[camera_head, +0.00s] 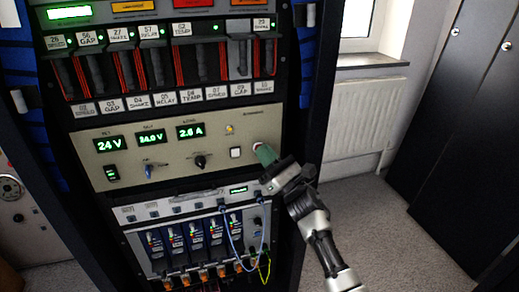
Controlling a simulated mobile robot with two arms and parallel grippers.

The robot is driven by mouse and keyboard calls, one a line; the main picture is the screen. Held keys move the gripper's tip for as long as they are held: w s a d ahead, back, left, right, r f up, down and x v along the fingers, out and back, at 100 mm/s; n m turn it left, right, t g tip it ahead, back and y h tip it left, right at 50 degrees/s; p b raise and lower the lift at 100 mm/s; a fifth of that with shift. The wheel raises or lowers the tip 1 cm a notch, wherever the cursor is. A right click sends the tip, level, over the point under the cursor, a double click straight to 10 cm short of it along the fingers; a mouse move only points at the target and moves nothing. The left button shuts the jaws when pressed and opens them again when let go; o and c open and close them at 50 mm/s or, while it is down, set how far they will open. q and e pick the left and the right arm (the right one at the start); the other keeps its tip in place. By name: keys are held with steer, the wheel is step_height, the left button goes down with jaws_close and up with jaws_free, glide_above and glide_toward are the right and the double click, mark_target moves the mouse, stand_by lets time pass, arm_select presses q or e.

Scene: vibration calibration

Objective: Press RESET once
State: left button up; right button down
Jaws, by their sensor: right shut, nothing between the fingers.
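No label reading RESET can be made out. A white square button (236,153) sits on the panel's right part, under a small amber lamp (229,129). A round button with a pale rim and some red (257,147) is at the far right, partly hidden by my gripper. My right gripper (264,154) is shut and empty, with its greenish tip at this round button. I cannot tell whether they touch. My left gripper is not in view.
Left of the white button are a dark knob (199,161), a blue-marked knob (149,170) and a lit switch (112,173). Above are rows of labelled modules. Below, blue and yellow cables (264,268) hang from a lower unit. Open floor (375,225) lies right of the rack.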

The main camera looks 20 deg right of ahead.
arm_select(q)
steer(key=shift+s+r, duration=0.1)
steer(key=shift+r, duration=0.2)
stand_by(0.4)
arm_select(e)
steer(key=shift+s, duration=0.2)
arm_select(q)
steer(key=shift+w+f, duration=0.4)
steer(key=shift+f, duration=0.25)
arm_select(e)
steer(key=shift+s, duration=0.5)
